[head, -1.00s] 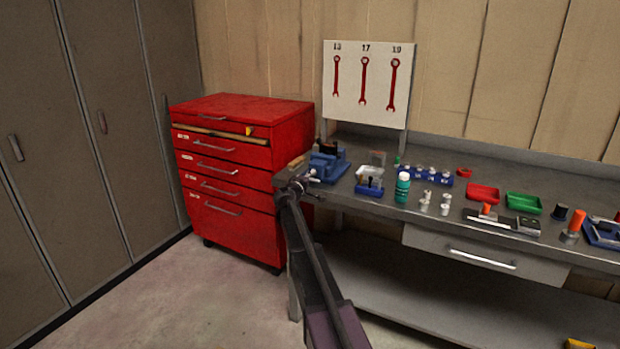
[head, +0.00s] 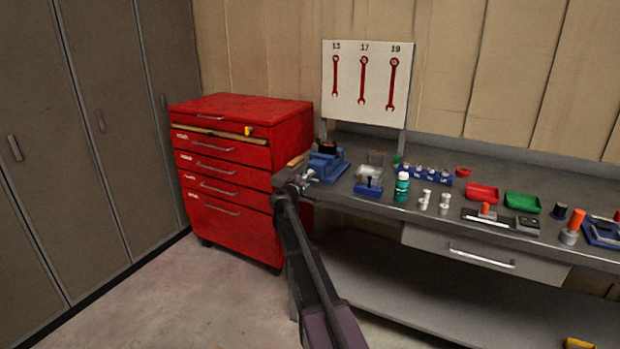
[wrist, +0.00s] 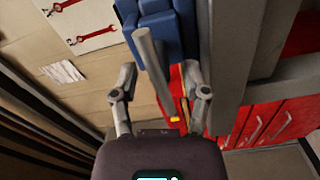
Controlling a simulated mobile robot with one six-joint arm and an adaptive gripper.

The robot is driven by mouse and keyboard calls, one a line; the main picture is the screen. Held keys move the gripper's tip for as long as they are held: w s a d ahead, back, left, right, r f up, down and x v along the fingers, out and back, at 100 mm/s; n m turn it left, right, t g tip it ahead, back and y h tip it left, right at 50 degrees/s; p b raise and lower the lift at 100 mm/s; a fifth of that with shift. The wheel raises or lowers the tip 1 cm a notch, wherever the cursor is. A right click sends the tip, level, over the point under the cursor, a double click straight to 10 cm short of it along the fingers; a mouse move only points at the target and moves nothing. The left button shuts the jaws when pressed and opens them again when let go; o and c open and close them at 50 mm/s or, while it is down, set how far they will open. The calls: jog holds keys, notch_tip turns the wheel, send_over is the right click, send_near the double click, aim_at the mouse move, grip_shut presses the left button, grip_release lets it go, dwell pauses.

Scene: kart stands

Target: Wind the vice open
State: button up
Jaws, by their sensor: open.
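The blue vice (head: 328,164) sits on the left end of the workbench, near its front edge. In the wrist view its blue body (wrist: 165,30) is at the top. A grey bar (wrist: 152,72), which looks like the vice's handle, points toward the wrist camera and lies between the two fingers in the picture. My gripper (wrist: 160,72) is open, one finger on each side of the bar, with visible gaps to it. In the head view my gripper (head: 299,183) is at the front of the vice. Contact cannot be told there.
A red tool cabinet (head: 240,170) stands just left of the workbench (head: 375,205). A wrench board (head: 367,85) stands behind.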

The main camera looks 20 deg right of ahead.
jog(key=v, duration=0.9)
jog(key=shift+s+a, duration=0.2)
jog(key=shift+s, duration=0.05)
jog(key=s+a+f+m+g+y, duration=0.3)
jog(key=s+f, duration=0.3)
jog(key=s, duration=0.3)
jog(key=s+a+f+m+g+y, duration=0.2)
jog(key=s+f+g+y, duration=0.15)
jog(key=s+f, duration=0.4)
jog(key=s+a+f+g+y, duration=0.2)
jog(key=s+a+f+y, duration=0.15)
jog(key=s+a, duration=0.45)
jog(key=s+a+f+g+y, duration=0.2)
jog(key=s+a+y, duration=0.3)
jog(key=s, duration=0.5)
notch_tip(320, 180, up, 18)
jog(key=a+p, duration=0.2)
jog(key=p, duration=1.5)
jog(key=shift+s+h+p, duration=0.25)
jog(key=shift+h+p, duration=0.05)
jog(key=shift+h, duration=0.1)
